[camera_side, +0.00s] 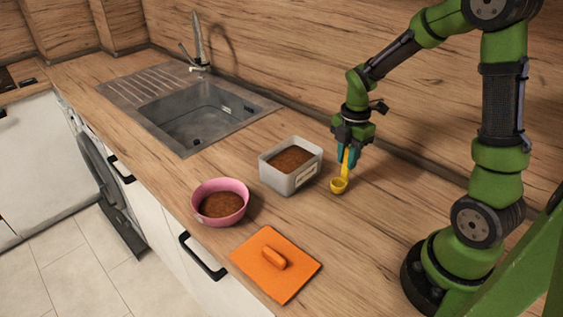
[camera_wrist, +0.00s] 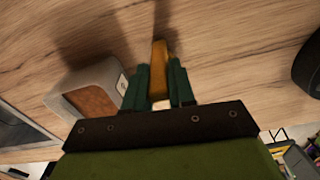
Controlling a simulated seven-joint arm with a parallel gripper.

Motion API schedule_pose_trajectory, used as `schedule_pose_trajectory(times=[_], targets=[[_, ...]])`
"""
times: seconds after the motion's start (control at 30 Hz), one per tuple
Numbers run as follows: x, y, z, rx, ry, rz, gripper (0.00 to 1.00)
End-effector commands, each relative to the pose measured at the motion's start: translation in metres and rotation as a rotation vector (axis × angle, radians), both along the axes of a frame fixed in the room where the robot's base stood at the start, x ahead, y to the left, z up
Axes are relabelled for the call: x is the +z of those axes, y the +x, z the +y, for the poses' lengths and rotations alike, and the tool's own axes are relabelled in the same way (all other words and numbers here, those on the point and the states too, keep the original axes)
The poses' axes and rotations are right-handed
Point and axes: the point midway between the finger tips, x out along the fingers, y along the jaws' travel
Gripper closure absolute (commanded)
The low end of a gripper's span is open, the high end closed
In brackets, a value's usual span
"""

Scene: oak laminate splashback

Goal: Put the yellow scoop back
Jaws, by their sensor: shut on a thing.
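The yellow scoop (camera_side: 340,184) hangs from my gripper (camera_side: 347,155), handle up and bowl down, just right of the grey container in the side view. My gripper is shut on the scoop's handle. In the wrist view the scoop's yellow handle (camera_wrist: 159,70) shows between the teal fingers of my gripper (camera_wrist: 159,82); its bowl is hidden there. Whether the bowl touches the counter is hard to tell. The grey container (camera_side: 291,181) is open, holds brown powder and bears a pale label. It also shows in the wrist view (camera_wrist: 75,80).
A pink bowl (camera_side: 220,184) with brown powder stands left of the container. An orange lid (camera_side: 290,272) with a handle lies flat near the counter's front edge. A sink (camera_side: 200,115) with a tap is further back. The counter (camera_side: 375,215) right of the scoop is clear.

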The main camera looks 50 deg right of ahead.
Motion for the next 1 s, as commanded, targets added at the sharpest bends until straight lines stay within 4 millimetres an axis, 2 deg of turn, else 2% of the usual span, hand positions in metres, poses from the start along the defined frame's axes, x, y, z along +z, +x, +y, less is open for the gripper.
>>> schedule_pose_trajectory(times=[0.3, 0.33, 0.5, 0.83, 1.0], targets=[[-0.002, 0.0, 0.0, 0.0, -0.001, -0.001, 1.0], [-0.003, 0.0, 0.0, 0.0, -0.001, -0.001, 0.74], [-0.002, 0.0, 0.0, 0.0, -0.001, -0.002, 0.5], [0.002, 0.0, 0.0, 0.0, -0.001, -0.002, 0.5], [0.026, 0.002, -0.001, 0.001, -0.003, -0.008, 0.5]])
